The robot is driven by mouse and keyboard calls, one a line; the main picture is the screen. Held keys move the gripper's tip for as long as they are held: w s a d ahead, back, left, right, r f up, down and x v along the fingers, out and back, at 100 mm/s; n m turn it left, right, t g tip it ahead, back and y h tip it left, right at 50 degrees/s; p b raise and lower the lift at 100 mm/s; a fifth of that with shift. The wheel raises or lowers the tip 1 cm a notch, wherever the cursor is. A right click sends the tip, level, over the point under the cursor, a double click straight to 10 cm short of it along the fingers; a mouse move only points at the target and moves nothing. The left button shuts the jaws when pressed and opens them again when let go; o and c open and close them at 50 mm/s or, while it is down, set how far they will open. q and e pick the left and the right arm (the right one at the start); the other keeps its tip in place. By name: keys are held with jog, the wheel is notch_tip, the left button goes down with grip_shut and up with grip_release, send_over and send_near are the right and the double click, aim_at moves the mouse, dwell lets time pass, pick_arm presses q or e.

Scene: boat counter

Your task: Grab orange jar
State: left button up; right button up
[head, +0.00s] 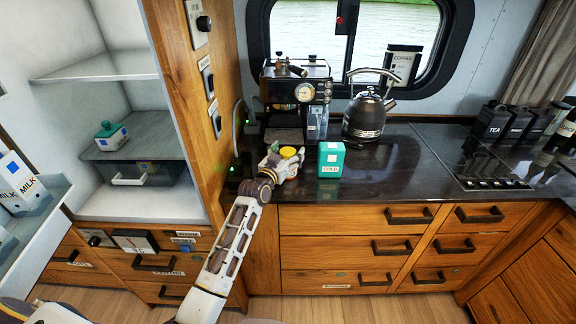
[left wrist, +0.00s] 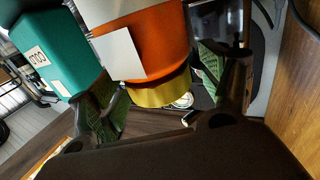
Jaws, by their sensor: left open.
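The orange jar (left wrist: 168,42) fills the top middle of the left wrist view, with a white label and a yellow lid (left wrist: 160,92). In the head view only its yellow lid (head: 288,152) shows clearly; my gripper hides the body. My left gripper (head: 287,163) is at the jar, near the counter's front edge. In the left wrist view its green-padded fingers (left wrist: 155,85) are open, one on each side of the jar. I cannot tell whether either finger touches it. My right gripper is not in view.
A teal box (head: 331,159) marked "COLD" stands just right of the jar; it also shows in the left wrist view (left wrist: 48,52). An espresso machine (head: 296,95) and a kettle (head: 369,115) stand behind. The wooden cabinet wall (head: 190,90) is close on the left. The counter (head: 400,165) is clear to the right.

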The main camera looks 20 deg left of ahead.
pick_arm(q)
jog(key=c, duration=1.4)
jog(key=shift+f, duration=0.1)
grip_shut()
jog(key=shift+r, duration=0.55)
notch_tip(320, 180, up, 8)
jog(key=shift+f, duration=0.1)
jog(key=shift+r, duration=0.7)
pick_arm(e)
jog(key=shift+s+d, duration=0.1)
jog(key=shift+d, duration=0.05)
